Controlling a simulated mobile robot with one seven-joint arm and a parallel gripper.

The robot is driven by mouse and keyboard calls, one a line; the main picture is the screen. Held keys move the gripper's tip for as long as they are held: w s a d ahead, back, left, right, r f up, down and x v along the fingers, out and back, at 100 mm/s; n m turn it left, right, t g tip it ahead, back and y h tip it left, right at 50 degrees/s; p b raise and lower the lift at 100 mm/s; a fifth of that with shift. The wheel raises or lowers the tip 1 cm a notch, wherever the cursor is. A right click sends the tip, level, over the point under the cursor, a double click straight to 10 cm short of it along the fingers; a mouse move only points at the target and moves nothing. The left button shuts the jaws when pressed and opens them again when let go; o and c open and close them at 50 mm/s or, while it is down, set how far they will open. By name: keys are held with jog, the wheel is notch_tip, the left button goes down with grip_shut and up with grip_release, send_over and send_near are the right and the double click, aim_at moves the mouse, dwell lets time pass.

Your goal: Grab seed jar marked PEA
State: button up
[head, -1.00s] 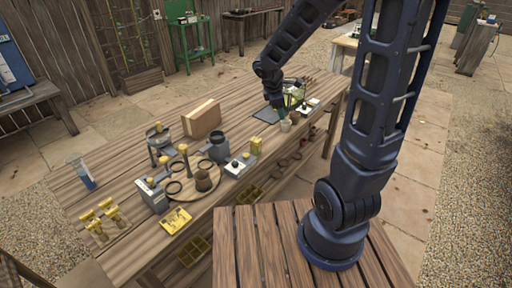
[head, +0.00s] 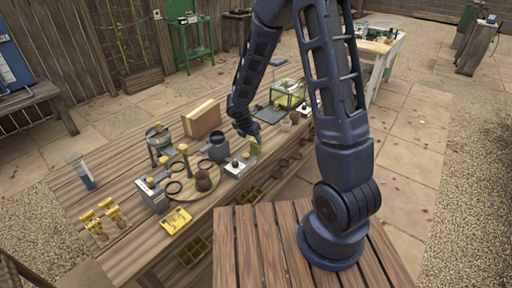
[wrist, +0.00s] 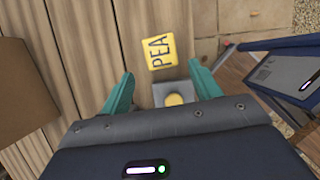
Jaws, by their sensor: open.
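A yellow square face marked PEA (wrist: 159,52) shows in the wrist view, just beyond my fingertips and between their lines. A small grey square piece with a round yellow top (wrist: 173,97) lies right below it in that view, between the fingers; I cannot tell whether the two are one jar. In the head view a small yellow block (head: 256,147) stands on the bench, partly hidden by my gripper (head: 252,131), which hangs right above it. My gripper's teal fingers (wrist: 162,84) are apart, with nothing seen clasped.
A glass case (head: 288,94) stands further right. The bench's front left is partly clear.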

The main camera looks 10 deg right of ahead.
aim_at(253, 141)
jog(key=x, duration=0.3)
jog(key=shift+d+f, duration=0.15)
jog(key=shift+d+x, duration=0.15)
jog(key=shift+x, duration=1.2)
jog(key=shift+d+x, duration=0.2)
jog(key=shift+x, duration=1.15)
jog(key=shift+w, duration=0.15)
jog(key=c, duration=1.1)
